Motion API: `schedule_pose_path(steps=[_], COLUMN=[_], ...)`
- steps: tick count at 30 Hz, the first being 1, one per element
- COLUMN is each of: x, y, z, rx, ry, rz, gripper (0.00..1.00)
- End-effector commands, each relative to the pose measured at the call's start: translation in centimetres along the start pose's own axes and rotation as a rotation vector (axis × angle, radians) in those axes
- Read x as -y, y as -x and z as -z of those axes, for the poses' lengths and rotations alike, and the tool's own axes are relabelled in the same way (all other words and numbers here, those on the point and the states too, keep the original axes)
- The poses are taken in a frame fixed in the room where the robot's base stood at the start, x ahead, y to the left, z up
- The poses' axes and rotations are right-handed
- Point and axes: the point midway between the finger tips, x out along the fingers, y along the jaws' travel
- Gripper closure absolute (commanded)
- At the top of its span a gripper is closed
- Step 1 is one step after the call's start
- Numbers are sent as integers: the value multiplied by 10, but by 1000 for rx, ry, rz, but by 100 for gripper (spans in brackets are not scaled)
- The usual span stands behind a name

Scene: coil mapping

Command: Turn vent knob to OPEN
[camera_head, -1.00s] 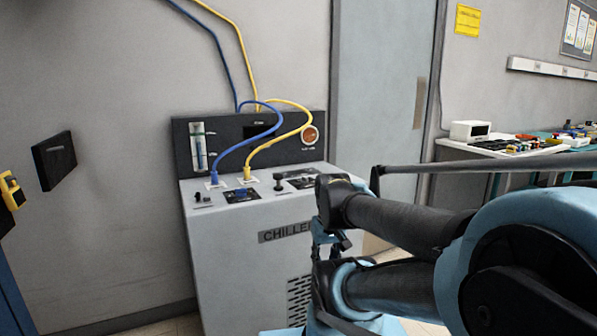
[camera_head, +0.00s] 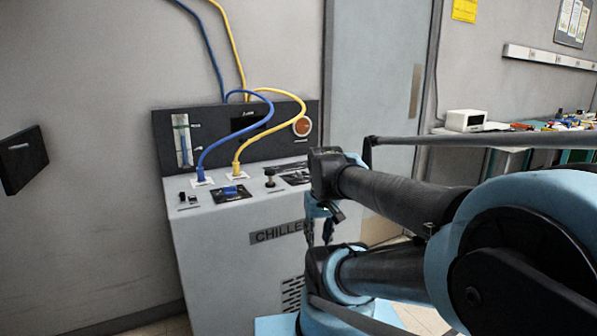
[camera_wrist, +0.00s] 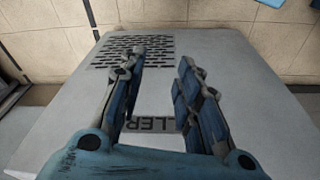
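The grey chiller (camera_head: 215,250) stands against the wall. Its top carries a black knob on a post (camera_head: 270,176), a blue handle on a dark plate (camera_head: 231,191) and small dark switches (camera_head: 188,198). Their labels are too small to read, so I cannot tell which is the vent knob. My gripper (camera_head: 319,236) hangs by the chiller's front right, apart from these controls. In the wrist view its two fingers (camera_wrist: 158,70) are spread and empty, with the chiller's front grille (camera_wrist: 133,50) and partly hidden nameplate (camera_wrist: 158,127) behind them. My arm hides the chiller's right side.
Blue (camera_head: 238,128) and yellow (camera_head: 268,134) hoses plug into the chiller top and loop before its dark back panel (camera_head: 215,150). A door (camera_head: 375,90) is behind. A cluttered bench (camera_head: 510,138) stands right. A dark box (camera_head: 22,160) hangs on the left wall.

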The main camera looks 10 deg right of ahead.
Motion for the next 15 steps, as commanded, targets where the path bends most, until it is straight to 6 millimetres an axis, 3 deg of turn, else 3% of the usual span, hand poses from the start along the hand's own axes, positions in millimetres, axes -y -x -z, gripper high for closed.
schedule_pose_path(steps=[6, 15], x=[-4, -9], y=[59, 126], z=[64, 160], rx=[32, 80], ry=[48, 120], rz=[2, 9], gripper=[69, 69])
